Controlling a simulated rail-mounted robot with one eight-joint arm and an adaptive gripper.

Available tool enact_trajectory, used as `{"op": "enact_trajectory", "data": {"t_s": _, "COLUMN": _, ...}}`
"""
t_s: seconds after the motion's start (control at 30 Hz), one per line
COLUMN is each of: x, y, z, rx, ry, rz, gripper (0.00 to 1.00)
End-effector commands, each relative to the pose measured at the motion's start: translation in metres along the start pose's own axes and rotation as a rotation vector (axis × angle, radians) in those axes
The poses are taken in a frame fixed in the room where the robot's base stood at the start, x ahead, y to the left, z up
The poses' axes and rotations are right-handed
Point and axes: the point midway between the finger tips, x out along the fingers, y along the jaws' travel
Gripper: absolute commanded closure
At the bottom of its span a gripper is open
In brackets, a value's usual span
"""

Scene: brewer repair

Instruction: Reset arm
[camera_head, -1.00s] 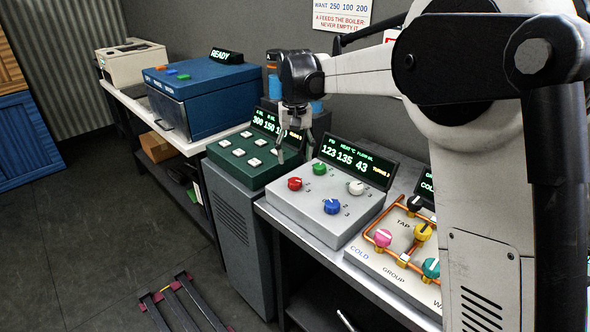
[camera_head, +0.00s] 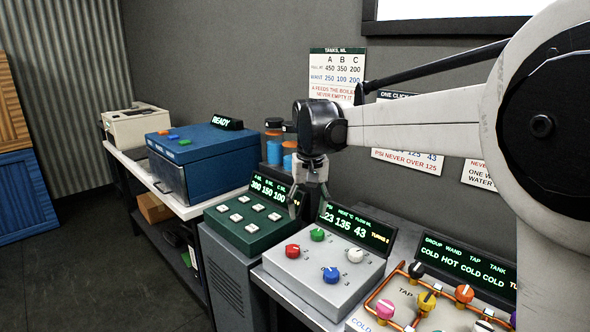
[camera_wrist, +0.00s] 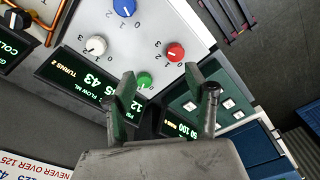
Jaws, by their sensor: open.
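My gripper (camera_head: 312,190) hangs fingers down in the head view, above the gap between the green button box and the grey knob panel. It is open and empty. In the wrist view its two fingers (camera_wrist: 168,105) stand apart, with the green knob (camera_wrist: 145,80) of the grey panel showing between them. I cannot tell the exact height of the fingertips above the panels. My arm runs from the gripper to the right side of the head view.
The grey panel (camera_head: 300,278) has red, green, white and blue knobs; its display reads 135 and 43. The green button box (camera_head: 238,241) stands left of it. A valve panel (camera_head: 432,309) with orange pipes is at right. A blue box (camera_head: 207,160) reads READY. Wall signs (camera_head: 337,75) hang behind.

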Motion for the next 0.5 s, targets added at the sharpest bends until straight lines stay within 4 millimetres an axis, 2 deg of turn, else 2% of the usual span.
{"op": "enact_trajectory", "data": {"t_s": 0.03, "x": -0.008, "y": 0.009, "z": 0.014, "rx": 0.008, "ry": 0.019, "rz": -0.001, "gripper": 0.5}}
{"op": "enact_trajectory", "data": {"t_s": 0.2, "x": -0.027, "y": 0.031, "z": 0.054, "rx": 0.029, "ry": 0.086, "rz": -0.002, "gripper": 0.5}}
{"op": "enact_trajectory", "data": {"t_s": 0.5, "x": -0.043, "y": 0.064, "z": 0.13, "rx": 0.063, "ry": 0.204, "rz": 0.003, "gripper": 0.5}}
